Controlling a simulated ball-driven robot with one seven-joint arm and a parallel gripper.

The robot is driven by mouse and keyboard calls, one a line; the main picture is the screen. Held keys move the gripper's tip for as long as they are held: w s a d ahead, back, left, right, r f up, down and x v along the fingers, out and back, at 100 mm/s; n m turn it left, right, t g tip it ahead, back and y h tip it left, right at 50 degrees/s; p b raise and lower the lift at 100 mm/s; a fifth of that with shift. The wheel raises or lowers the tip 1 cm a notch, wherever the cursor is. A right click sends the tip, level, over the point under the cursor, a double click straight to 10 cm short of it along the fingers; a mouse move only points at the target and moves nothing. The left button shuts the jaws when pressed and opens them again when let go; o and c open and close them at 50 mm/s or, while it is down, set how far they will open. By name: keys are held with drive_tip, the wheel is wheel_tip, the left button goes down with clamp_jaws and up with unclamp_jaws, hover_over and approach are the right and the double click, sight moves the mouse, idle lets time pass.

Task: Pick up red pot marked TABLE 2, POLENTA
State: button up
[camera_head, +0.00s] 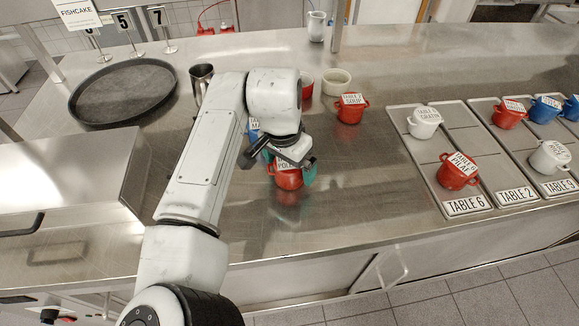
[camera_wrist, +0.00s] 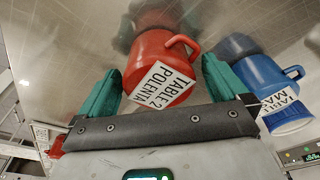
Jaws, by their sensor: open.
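The red pot marked TABLE 2, POLENTA (camera_wrist: 150,60) sits between the two teal fingers of my gripper (camera_wrist: 160,85) in the wrist view. Its white label faces the camera. In the head view the same red pot (camera_head: 287,179) stands on the steel counter, partly hidden by my gripper (camera_head: 292,170), which is down around it. The fingers are open, with a finger on either side of the pot; I cannot tell whether either touches it.
A blue pot (camera_wrist: 262,82) stands close beside one finger. A red TABLE 2 SOUP pot (camera_head: 349,114) and a pale bowl (camera_head: 336,84) are behind. Trays marked TABLE 6 (camera_head: 427,178) and TABLE 2 (camera_head: 490,165) lie right. A round dark tray (camera_head: 90,118) lies left.

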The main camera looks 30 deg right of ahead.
drive_tip(key=shift+d+f, duration=0.2)
drive_tip(key=shift+f, duration=0.7)
drive_tip(key=c, duration=1.2)
